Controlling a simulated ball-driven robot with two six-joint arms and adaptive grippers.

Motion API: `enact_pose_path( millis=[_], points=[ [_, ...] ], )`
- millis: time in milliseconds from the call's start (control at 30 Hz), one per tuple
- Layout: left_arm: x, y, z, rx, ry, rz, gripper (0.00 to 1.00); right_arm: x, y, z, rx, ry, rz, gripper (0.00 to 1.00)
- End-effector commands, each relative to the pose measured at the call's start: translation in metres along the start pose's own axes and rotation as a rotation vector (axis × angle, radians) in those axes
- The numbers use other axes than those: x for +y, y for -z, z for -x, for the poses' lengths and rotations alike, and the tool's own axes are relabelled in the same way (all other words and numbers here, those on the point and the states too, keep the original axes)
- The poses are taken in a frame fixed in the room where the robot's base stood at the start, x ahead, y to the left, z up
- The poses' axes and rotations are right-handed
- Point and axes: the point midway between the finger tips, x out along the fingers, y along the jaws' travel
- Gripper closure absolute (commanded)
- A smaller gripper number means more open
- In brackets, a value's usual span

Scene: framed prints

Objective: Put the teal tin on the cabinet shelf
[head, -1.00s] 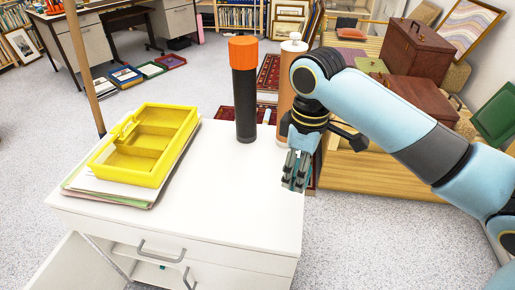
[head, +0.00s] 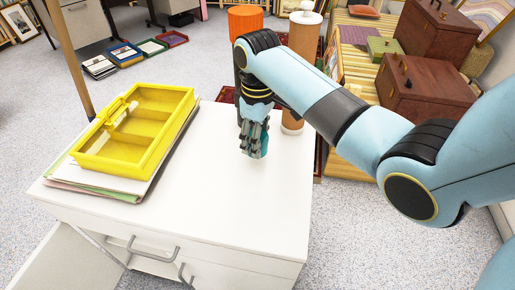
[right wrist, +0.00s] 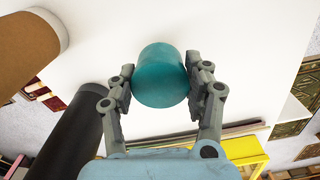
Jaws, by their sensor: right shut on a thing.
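The teal tin (right wrist: 160,78) is between the two fingers of my right gripper (right wrist: 160,88) in the right wrist view, with a finger on each side. In the head view my right gripper (head: 255,140) points down over the white cabinet (head: 215,205), near the back of its top. A little teal shows between the fingers there; the rest of the tin is hidden. I cannot tell whether the tin touches the top. The cabinet's lower front is only partly in view, and its shelf is not clearly visible. My left gripper is not in view.
A yellow divided tray (head: 135,128) sits on papers at the cabinet top's left. A brown tube (head: 303,40) and an orange-capped dark tube (head: 245,18) stand behind my right gripper. A white panel (head: 60,262) stands out at the lower left. The top's front middle is clear.

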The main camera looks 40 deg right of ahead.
Motion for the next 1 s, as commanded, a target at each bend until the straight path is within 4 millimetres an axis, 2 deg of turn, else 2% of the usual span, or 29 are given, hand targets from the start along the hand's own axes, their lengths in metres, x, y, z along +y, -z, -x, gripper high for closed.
enact_pose_path(
  millis=[300,633,667,833,1000],
  points=[
    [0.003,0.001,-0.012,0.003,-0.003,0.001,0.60,0.000,0.001,-0.039,-0.001,-0.001,0.000,0.87],
    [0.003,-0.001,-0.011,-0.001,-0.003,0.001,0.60,0.001,0.001,-0.041,0.000,-0.001,0.000,0.87],
    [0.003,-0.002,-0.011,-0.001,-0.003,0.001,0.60,0.001,0.001,-0.042,0.000,-0.001,0.000,0.48],
    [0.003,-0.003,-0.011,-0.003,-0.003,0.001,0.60,0.001,0.001,-0.042,0.000,-0.001,0.000,0.26],
    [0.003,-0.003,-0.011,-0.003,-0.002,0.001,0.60,0.001,0.001,-0.042,0.000,-0.001,0.000,0.26]
  ],
)
